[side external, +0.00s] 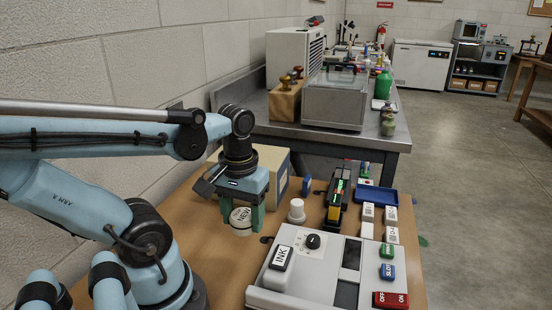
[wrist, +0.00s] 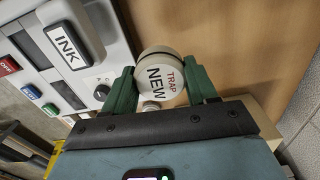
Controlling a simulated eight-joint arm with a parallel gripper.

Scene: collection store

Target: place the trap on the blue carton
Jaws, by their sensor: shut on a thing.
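In the wrist view my gripper (wrist: 162,88) shows the same grip.
A grey instrument (side external: 318,282) with an INK block and coloured buttons fills the bench front right. A small white capped piece (side external: 297,211) stands between it and the carton. A yellow-black device (side external: 337,200) and blue tray (side external: 386,195) lie further right. Bare wood (side external: 215,262) is in front.

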